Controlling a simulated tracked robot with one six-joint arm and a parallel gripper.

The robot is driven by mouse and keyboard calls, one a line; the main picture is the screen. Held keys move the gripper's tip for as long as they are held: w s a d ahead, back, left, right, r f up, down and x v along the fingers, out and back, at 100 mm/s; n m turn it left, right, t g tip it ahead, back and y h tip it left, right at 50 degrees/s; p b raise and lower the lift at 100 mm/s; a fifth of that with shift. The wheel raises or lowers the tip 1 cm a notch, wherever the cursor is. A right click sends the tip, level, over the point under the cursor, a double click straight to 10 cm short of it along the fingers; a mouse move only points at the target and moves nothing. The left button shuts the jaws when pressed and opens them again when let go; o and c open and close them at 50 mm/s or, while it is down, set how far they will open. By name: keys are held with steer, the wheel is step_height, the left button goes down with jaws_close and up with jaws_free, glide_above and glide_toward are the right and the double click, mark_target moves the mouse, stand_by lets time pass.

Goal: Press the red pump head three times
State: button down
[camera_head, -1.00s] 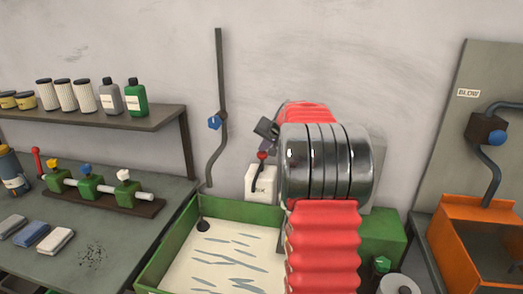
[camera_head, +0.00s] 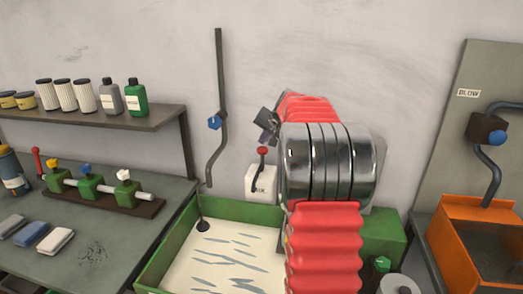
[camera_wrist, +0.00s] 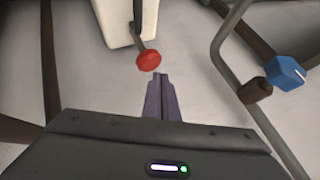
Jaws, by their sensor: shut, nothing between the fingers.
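The red pump head (camera_head: 262,151) is a round knob on a dark lever at the white pump box (camera_head: 259,184), above the back edge of the green tray. In the wrist view the red pump head (camera_wrist: 149,60) lies just beyond the fingertips, with a small gap showing in the picture. My gripper (camera_wrist: 160,76) is shut and empty. In the head view my gripper (camera_head: 262,122) is above the pump head, at the end of my red and silver arm. The arm hides part of the area right of the box.
A vertical pipe with a blue valve handle (camera_head: 214,122) stands left of the pump box. The green tray (camera_head: 150,262) holds pale liquid. A shelf with bottles (camera_head: 110,120) and a bench with a green valve manifold (camera_head: 91,188) are at left. An orange bin (camera_head: 452,250) is at right.

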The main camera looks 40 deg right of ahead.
steer(key=shift+r, duration=0.1)
steer(key=shift+r, duration=2.45)
